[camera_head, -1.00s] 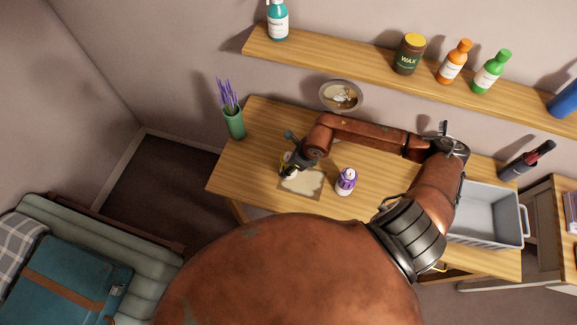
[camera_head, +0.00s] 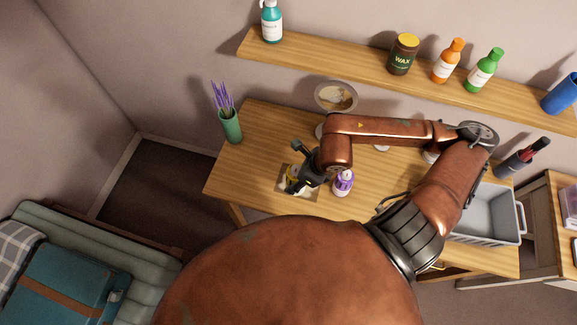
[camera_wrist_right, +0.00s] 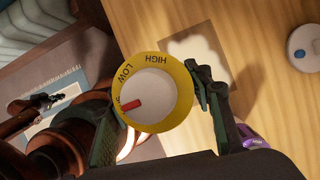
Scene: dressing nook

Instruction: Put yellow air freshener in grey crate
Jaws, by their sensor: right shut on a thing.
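The yellow air freshener (camera_wrist_right: 158,92) has a yellow top with a white dial and red pointer, marked LOW and HIGH. In the right wrist view it sits between the two fingers of my right gripper (camera_wrist_right: 160,110), which is shut on it. In the head view my right gripper (camera_head: 294,182) is over the pale mat on the desk, with a bit of yellow showing and the rest hidden. I cannot tell how high it is above the desk. The grey crate (camera_head: 498,241) is on the desk's right end, partly hidden by my arm. My left gripper is out of view.
A purple-and-white bottle (camera_head: 343,183) stands close to the right of my gripper. The pale mat (camera_head: 312,193) lies beneath. A dark holder (camera_head: 515,163) stands behind the crate. Bottles line the wall shelf (camera_head: 345,66).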

